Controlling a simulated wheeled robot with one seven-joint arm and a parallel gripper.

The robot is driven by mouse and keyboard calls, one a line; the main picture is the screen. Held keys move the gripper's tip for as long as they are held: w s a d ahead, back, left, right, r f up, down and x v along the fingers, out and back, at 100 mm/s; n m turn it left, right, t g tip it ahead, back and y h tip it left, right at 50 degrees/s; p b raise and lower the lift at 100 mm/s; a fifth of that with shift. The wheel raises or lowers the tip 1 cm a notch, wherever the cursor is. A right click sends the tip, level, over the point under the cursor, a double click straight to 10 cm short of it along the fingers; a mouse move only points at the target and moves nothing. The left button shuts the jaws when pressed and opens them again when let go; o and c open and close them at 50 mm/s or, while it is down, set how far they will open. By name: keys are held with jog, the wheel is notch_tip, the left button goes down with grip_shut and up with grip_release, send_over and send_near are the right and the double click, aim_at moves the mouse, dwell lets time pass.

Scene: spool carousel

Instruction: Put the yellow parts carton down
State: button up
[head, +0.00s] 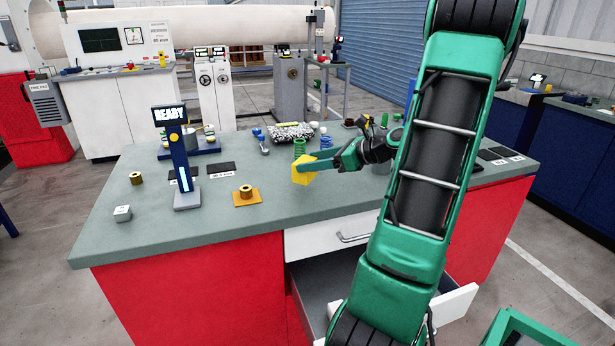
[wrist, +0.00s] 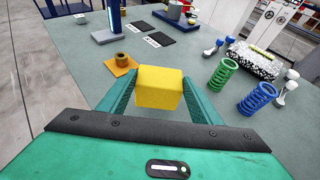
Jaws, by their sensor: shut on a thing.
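The yellow parts carton (head: 304,171) is a plain yellow block held between the fingers of my gripper (head: 312,165). In the wrist view the carton (wrist: 160,87) sits between the two green fingers of my gripper (wrist: 160,95), which press on its sides. The carton is over the grey-green bench top (head: 235,216). I cannot tell whether its underside touches the bench or is a little above it.
An orange plate with a brass spool (head: 246,193) lies left of the carton. Green (head: 299,148) and blue (wrist: 258,98) springs stand to the right in the wrist view. A READY display post (head: 180,165) stands further left. The bench's front strip is clear. A drawer (head: 300,290) hangs open below.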

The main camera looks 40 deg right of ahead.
aim_at(314, 174)
jog(key=shift+w+d+f, duration=0.3)
jog(key=shift+f, duration=2)
jog(key=o, duration=1.2)
jog(key=shift+f, duration=0.1)
